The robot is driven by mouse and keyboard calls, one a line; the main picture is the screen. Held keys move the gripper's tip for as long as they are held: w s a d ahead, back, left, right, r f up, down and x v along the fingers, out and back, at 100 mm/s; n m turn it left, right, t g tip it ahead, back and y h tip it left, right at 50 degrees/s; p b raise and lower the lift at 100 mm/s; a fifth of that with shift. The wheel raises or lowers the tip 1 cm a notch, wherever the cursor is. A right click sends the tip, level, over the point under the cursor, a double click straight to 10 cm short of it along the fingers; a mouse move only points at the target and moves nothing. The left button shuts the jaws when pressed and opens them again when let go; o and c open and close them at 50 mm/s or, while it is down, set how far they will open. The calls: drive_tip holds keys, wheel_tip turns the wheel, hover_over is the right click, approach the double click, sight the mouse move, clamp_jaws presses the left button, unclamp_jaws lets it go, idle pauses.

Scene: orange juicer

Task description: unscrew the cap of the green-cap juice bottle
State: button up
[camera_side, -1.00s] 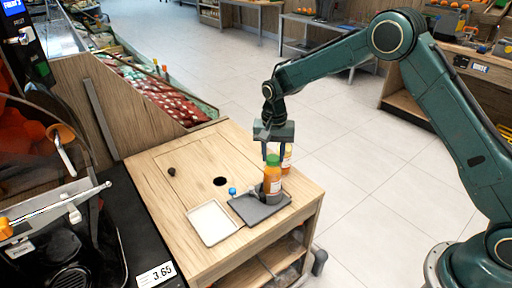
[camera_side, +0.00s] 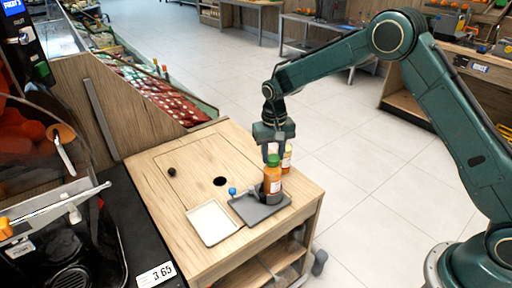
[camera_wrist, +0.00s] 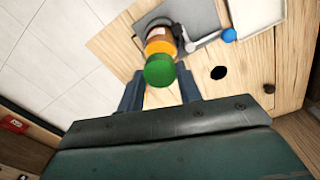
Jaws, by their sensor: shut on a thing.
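The green-cap juice bottle (camera_side: 272,182) stands upright on a dark grey tray (camera_side: 245,210) on the wooden cart. It holds orange juice and has a pale label. Its green cap (camera_side: 274,160) is on its top, and the cap also shows in the wrist view (camera_wrist: 159,71). My gripper (camera_side: 274,153) points down over the bottle and is shut on the green cap. In the wrist view its two fingers (camera_wrist: 159,92) lie on either side of the cap. Whether the cap has loosened cannot be seen.
A small blue knob-like thing (camera_side: 232,191) is at the tray's left edge. A white tray (camera_side: 212,222) lies to the left. The cart top (camera_side: 185,190) has a dark hole (camera_side: 220,181) and a dark knob (camera_side: 171,171).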

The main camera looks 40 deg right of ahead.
drive_tip(key=n, duration=0.3)
drive_tip(key=shift+n, duration=1.1)
drive_tip(key=n, duration=0.2)
drive_tip(key=shift+n, duration=1.5)
drive_tip(key=shift+n, duration=0.3)
drive_tip(key=shift+n, duration=0.3)
drive_tip(key=n, duration=0.4)
